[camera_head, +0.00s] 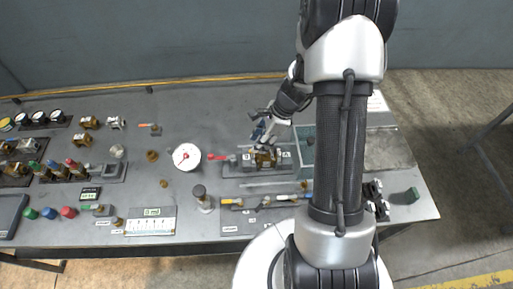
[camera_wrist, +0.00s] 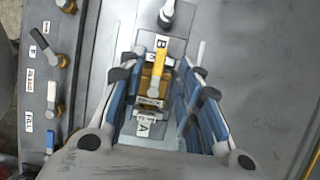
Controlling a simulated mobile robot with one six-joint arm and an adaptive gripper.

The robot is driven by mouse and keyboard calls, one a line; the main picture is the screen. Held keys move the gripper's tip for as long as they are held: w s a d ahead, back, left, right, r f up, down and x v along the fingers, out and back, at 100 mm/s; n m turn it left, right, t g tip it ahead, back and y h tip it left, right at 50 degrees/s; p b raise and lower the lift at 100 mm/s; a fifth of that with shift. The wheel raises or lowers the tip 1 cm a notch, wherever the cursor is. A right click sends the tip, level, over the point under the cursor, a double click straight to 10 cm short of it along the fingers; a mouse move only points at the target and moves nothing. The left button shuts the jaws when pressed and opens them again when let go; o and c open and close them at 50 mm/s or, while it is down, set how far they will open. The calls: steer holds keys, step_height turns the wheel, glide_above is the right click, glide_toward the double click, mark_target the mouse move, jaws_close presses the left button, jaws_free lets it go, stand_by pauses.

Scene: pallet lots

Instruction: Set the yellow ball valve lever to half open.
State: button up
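The yellow lever (camera_wrist: 159,68) shows in the wrist view, lying lengthwise between the labels B and A on a grey plate. Its brass valve body (camera_wrist: 149,84) is beneath and partly hidden. The valve body also shows in the head view (camera_head: 264,158) in the middle of the bench, where the lever cannot be made out clearly. My gripper (camera_wrist: 158,74) is open, with one blue-padded finger on each side of the lever and visible room between. In the head view my gripper (camera_head: 262,138) is just above and behind the valve.
A row with several small valves (camera_wrist: 52,95) runs along the left in the wrist view. A clear-sided bin (camera_head: 305,146) stands to the right, close to my arm. More fittings crowd the left.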

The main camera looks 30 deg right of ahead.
steer(key=shift+b+x, duration=0.35)
steer(key=shift+x, duration=1.25)
jaws_close()
